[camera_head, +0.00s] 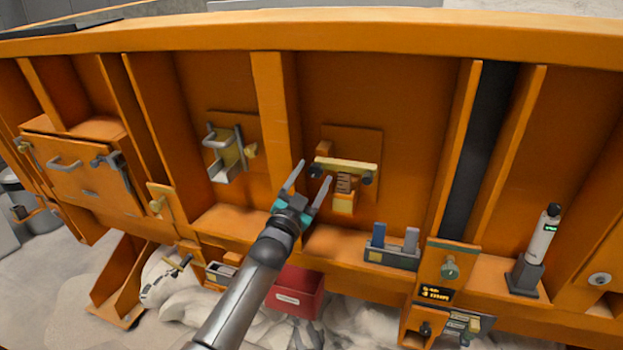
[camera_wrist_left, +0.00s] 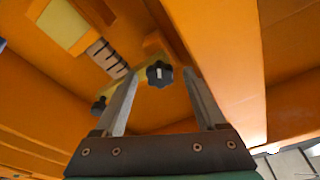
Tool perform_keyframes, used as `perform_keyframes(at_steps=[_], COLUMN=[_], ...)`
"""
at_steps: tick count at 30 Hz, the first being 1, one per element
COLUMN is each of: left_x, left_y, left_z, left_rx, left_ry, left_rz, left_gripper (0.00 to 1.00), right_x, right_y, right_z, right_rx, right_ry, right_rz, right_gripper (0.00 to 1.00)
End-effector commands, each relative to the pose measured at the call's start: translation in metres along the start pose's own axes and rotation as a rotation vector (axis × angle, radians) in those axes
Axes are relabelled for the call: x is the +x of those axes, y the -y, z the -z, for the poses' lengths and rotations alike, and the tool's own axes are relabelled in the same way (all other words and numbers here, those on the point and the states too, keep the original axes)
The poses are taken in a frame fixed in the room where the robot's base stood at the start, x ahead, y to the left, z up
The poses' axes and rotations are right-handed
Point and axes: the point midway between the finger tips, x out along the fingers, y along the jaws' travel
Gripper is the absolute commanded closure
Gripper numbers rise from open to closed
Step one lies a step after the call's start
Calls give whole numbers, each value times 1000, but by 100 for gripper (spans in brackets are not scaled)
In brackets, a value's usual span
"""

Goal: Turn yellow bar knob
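The yellow bar (camera_head: 346,166) lies nearly level on an orange plate in the wall's middle bay, with a dark round knob at each end. The right-end knob (camera_head: 367,177) is clear of my gripper. My left gripper (camera_head: 314,171) is open, its fingers pointing up at the bar's left end. In the left wrist view one black knob (camera_wrist_left: 160,74) appears between the open fingertips, with no clear contact on either finger. The other black knob (camera_wrist_left: 98,105) is beyond the left finger. I cannot tell the remaining depth. My right gripper is not in view.
Below the bar is a yellow block (camera_head: 344,203). A grey tray (camera_head: 391,257) with blue and grey pieces sits on the ledge at right. A red bin (camera_head: 296,294) is under the ledge. Upright orange ribs (camera_head: 270,110) flank the bay.

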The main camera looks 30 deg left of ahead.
Motion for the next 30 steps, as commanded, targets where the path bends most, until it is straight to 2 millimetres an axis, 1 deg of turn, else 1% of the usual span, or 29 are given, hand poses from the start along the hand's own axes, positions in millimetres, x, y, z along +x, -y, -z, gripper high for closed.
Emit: perform_keyframes(at_steps=[8, 11, 14, 17, 30], left_x=[-1, -5, -15, -29, -105], left_y=[0, -1, -1, 0, 0], left_z=[0, -1, -1, -1, -1], left_rx=[1, 1, 0, 0, 0], left_ry=[0, 2, 2, 2, 3], left_rz=[-1, -2, -2, -2, -1], left_gripper=[24, 24, 24, 24, 24], right_x=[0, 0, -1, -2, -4], right_y=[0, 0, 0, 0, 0], right_z=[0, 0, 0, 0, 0], right_rx=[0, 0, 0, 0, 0], right_ry=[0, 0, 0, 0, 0], right_rz=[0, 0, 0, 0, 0], right_gripper=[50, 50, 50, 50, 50])
